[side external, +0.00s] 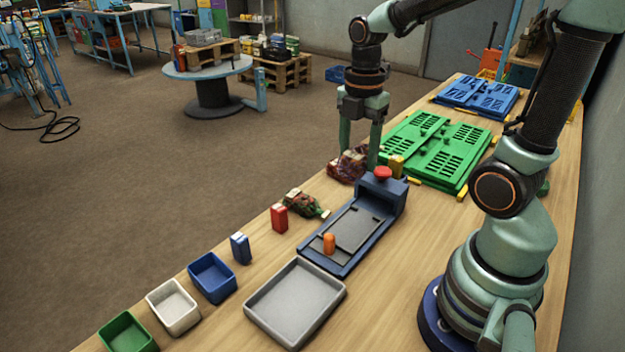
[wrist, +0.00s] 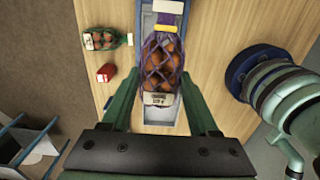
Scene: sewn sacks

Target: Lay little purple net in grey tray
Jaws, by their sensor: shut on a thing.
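The purple net (side external: 345,167), a mesh sack with brown round things and a pale label, is between the fingers of my gripper (side external: 359,158). The wrist view shows the net (wrist: 163,65) lengthwise between both fingers (wrist: 163,104), its label towards me. My gripper is shut on it. In the side view the fingers hide part of the net, and its height above the bench is hard to tell. The grey tray (side external: 295,302) is empty, near the front of the bench, well apart from my gripper.
A blue device (side external: 397,192) with a red knob and an orange piece (side external: 329,243) stands between net and tray. Another net (side external: 303,205) with a green end, a red box (side external: 279,218) and a blue box (side external: 240,248) line the left edge. Green panels (side external: 435,150) lie behind.

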